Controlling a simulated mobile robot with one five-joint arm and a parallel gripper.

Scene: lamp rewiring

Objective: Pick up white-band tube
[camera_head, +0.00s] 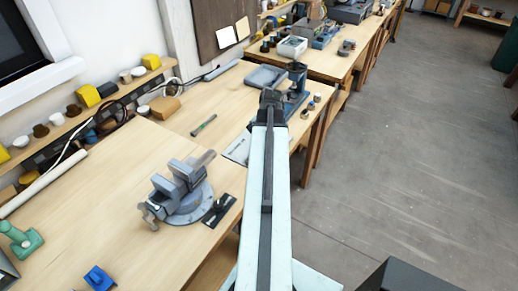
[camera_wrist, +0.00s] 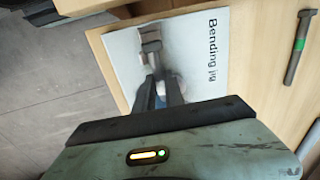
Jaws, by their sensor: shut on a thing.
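My gripper (camera_wrist: 162,88) is over the paper sheet marked "Bending jig" and is shut on a grey piece (camera_wrist: 150,42), which I take to be the white-band tube. It shows beyond the fingertips in the wrist view, with a pale patch close to the tips. I cannot make out a clear white band. In the head view, my gripper (camera_head: 269,97) is beside the blue bending jig (camera_head: 294,94), and the held piece cannot be told apart there.
A dark tube with a green band (camera_head: 204,125) lies on the bench to the left; it also shows in the wrist view (camera_wrist: 297,48). The sheet (camera_wrist: 205,50) lies near the bench edge. A grey vise (camera_head: 183,192) stands on the nearer bench. A blue-grey tray (camera_head: 266,77) is farther back.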

